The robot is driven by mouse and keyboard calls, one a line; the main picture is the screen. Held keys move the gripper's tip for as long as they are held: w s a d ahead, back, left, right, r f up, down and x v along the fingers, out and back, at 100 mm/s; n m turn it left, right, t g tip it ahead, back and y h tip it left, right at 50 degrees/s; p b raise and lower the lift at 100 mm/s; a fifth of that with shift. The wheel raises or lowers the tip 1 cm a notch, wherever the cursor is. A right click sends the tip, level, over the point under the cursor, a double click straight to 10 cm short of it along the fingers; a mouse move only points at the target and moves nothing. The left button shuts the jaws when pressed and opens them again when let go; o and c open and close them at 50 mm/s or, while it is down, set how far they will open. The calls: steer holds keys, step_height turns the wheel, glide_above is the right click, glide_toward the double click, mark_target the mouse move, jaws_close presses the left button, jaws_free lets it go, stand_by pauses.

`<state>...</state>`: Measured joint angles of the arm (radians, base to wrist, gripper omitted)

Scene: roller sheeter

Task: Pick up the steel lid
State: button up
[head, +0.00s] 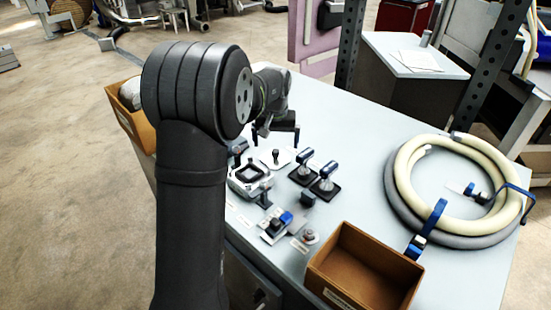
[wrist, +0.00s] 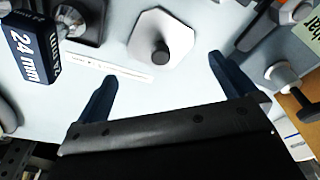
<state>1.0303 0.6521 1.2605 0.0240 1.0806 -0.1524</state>
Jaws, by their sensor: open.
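The steel lid (wrist: 163,30) is a pale plate with cut corners and a dark round knob in its middle. It lies flat on the light table in the wrist view, beyond and between my fingertips. In the head view the lid (head: 277,158) lies just below my gripper. My gripper (wrist: 163,66) is open, with its two dark blue fingers spread wide and nothing between them. In the head view my gripper (head: 280,130) is partly hidden by my own wrist and held above the table.
Two blue-topped handled tools (head: 325,180) stand right of the lid, and a square dark frame (head: 248,174) lies left. A brown open box (head: 322,265) stands at the front. A coiled hose (head: 398,205) fills the right side. A strip label (wrist: 105,67) lies by the lid.

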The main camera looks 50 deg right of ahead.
mark_target(275, 151)
steer(key=f, duration=0.5)
steer(key=shift+w+d+f, duration=0.15)
steer(key=shift+w+d, duration=0.05)
steer(key=shift+w, duration=0.05)
steer(key=c, duration=0.9)
steer(key=r, duration=1)
steer(key=shift+a, duration=0.4)
steer(key=s+a+r+n, duration=0.1)
steer(key=s+a+r, duration=0.15)
steer(key=a, duration=0.95)
steer(key=shift+w+a+f, duration=0.1)
steer(key=shift+w+f, duration=0.05)
steer(key=shift+f, duration=2.15)
